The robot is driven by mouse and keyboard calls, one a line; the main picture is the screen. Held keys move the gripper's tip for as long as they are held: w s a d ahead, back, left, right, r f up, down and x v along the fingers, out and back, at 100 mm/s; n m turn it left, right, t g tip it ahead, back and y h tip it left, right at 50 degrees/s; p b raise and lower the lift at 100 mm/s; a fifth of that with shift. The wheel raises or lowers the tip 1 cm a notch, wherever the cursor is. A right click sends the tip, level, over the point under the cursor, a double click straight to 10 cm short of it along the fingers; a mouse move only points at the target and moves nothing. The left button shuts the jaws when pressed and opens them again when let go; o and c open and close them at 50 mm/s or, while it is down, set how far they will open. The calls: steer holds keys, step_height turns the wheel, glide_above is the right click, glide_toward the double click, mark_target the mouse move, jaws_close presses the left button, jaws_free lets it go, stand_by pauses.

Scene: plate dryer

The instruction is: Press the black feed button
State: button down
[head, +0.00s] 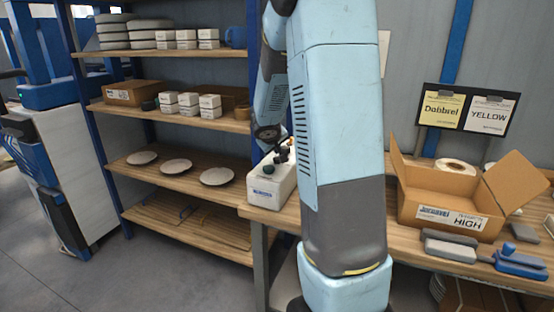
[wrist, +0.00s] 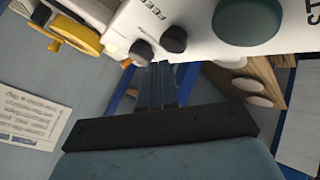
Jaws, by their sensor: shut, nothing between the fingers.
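The white machine (head: 268,190) stands on the left end of the workbench, partly hidden behind my arm. In the wrist view its white panel (wrist: 205,35) carries printed FEED lettering, two small black buttons, one nearer the middle (wrist: 174,40) and one to its left (wrist: 141,50), and a large dark green knob (wrist: 248,22). I cannot tell for sure which black button is the feed button. My gripper (wrist: 157,66) is shut and empty, its fingertips close to the two black buttons. Whether they touch either is unclear. In the head view my gripper is hard to make out.
A yellow wheel (wrist: 75,34) is beside the panel in the wrist view. An open cardboard box (head: 440,195) stands on the bench to the right, with a grey block (head: 450,247) and a blue tool (head: 520,263) before it. Shelves (head: 180,185) with plates and boxes stand left.

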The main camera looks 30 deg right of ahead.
mark_target(276, 159)
steer(key=shift+f, duration=0.95)
stand_by(1.1)
steer(key=shift+r, duration=1)
steer(key=shift+r, duration=2.5)
